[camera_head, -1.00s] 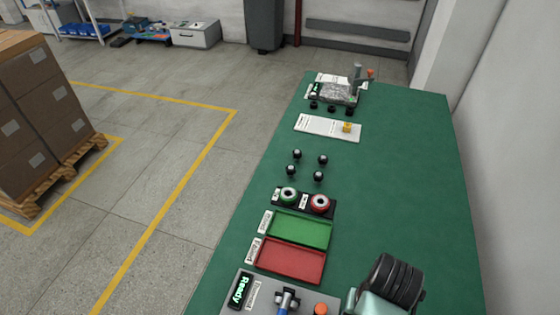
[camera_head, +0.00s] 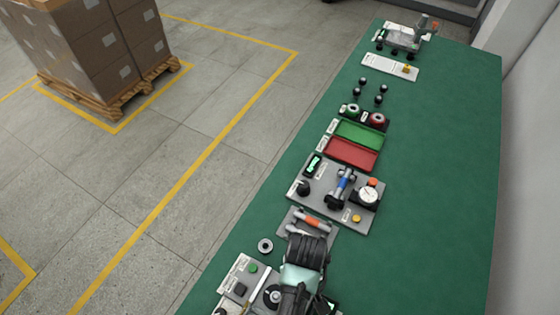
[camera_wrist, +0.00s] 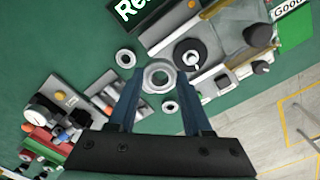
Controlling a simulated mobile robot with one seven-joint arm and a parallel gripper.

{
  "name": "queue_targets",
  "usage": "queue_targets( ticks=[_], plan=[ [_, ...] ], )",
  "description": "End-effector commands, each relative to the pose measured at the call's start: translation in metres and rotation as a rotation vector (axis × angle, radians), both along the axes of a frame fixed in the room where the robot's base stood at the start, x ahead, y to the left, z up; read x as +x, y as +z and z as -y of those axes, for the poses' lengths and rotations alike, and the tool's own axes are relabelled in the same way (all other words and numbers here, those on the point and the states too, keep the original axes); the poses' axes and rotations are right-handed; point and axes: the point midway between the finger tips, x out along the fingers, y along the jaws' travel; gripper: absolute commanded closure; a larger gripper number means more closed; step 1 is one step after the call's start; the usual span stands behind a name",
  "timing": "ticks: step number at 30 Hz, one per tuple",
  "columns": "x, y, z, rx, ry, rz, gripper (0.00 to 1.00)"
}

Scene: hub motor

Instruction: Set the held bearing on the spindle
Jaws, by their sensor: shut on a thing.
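My gripper (camera_wrist: 159,84) is in the wrist view, its two blue fingers closed on a silver ring-shaped bearing (camera_wrist: 159,67). The bearing is held above the bench, its open face towards the camera. Just right of it in the picture is a black disc with a pale centre (camera_wrist: 187,54) on a light plate; this may be the spindle, but I cannot be sure. The bearing looks apart from it, though the height between them cannot be judged. In the head view my arm hides the gripper and the held bearing.
Loose rings lie on the green bench (camera_head: 440,130), one left of the held bearing (camera_wrist: 125,58) and one below it (camera_wrist: 169,106). A tool plate with an orange-handled tool (camera_head: 312,222), a gauge station (camera_head: 335,200) and a red tray (camera_head: 352,153) stand farther along. The bench's right side is clear.

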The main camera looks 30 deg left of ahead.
Motion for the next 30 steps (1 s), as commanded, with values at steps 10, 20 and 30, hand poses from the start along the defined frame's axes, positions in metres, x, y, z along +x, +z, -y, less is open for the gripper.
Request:
queue_targets(
  ticks=[10, 20, 30],
  plan=[
    [-0.043, -0.012, -0.042, 0.006, 0.350, -0.002, 1.00],
    [-0.042, -0.035, -0.042, 0.007, 0.348, -0.003, 1.00],
    [-0.042, -0.059, -0.041, 0.006, 0.345, -0.004, 1.00]
  ],
)
